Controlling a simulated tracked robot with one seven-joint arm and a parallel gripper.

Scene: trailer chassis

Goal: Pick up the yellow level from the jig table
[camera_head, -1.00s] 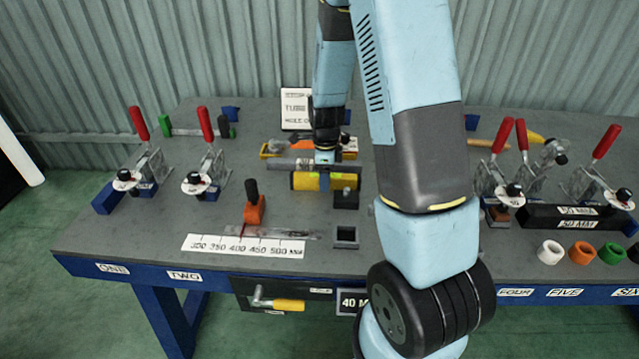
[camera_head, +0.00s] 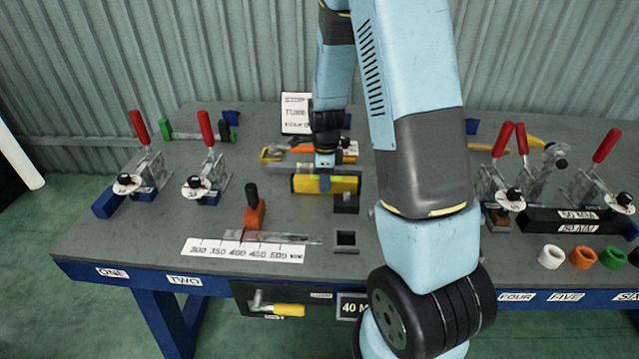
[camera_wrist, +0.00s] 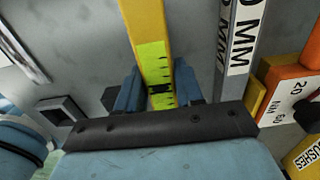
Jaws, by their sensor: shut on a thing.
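The yellow level (camera_head: 310,184) lies roughly level across the middle of the jig table in the head view. My gripper (camera_head: 325,180) reaches down onto it from above and is shut on it near its middle. In the wrist view the level (camera_wrist: 145,35) runs up the picture from between the two blue fingers of my gripper (camera_wrist: 157,90). A yellow-green patch with black marks shows on it there. I cannot tell whether the level touches the table (camera_head: 150,225) or is slightly clear of it.
A grey bar marked MM (camera_wrist: 238,50) lies close beside the level. A black block (camera_head: 346,202) and a square socket (camera_head: 345,241) stand in front. An orange stop (camera_head: 255,212) and toggle clamps (camera_head: 205,180) are to the left; more clamps and coloured rings (camera_head: 582,257) are right.

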